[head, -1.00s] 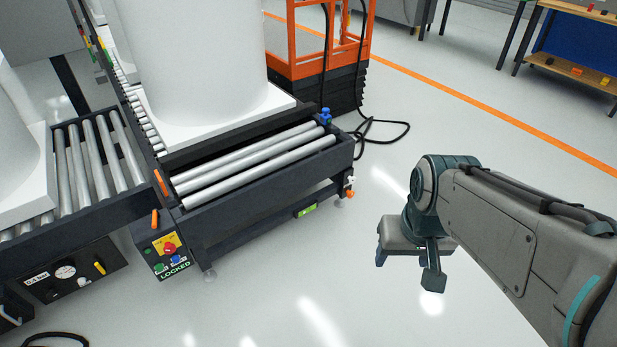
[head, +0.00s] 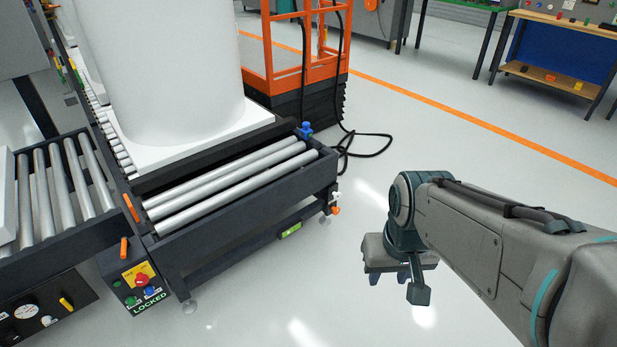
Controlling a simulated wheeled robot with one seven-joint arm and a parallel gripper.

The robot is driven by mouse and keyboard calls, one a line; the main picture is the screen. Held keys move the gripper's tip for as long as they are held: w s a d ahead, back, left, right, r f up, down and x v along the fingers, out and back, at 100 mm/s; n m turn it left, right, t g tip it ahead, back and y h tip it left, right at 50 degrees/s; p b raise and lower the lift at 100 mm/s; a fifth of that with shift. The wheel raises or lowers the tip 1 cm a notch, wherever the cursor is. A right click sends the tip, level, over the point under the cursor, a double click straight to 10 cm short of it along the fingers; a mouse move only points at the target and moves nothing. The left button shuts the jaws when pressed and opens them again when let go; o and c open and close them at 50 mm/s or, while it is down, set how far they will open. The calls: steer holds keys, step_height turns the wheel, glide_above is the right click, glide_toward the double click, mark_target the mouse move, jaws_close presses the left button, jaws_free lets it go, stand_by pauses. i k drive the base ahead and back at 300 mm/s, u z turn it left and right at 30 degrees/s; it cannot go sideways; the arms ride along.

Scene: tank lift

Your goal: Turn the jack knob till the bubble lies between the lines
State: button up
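A small orange knob (head: 335,210) sits low at the right front corner of the dark roller frame (head: 250,205), under a small white part. I take it for the jack knob. A small green level (head: 290,231) is on the frame's lower front rail. Its bubble and lines are too small to read. My gripper (head: 388,279) hangs to the right of the knob, apart from it, pointing down over bare floor. Its fingers look apart, with nothing between them, though part is hidden behind a dark link.
A large white tank (head: 165,70) stands on a white base on the rollers. A control box (head: 137,283) reading LOCKED is at the frame's left front leg. An orange lift (head: 256,65) and a black cable (head: 365,147) lie behind. The floor between frame and gripper is clear.

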mark_target(335, 210)
steer(key=z, duration=0.2)
steer(key=i, duration=1.8)
steer(key=z, duration=0.25)
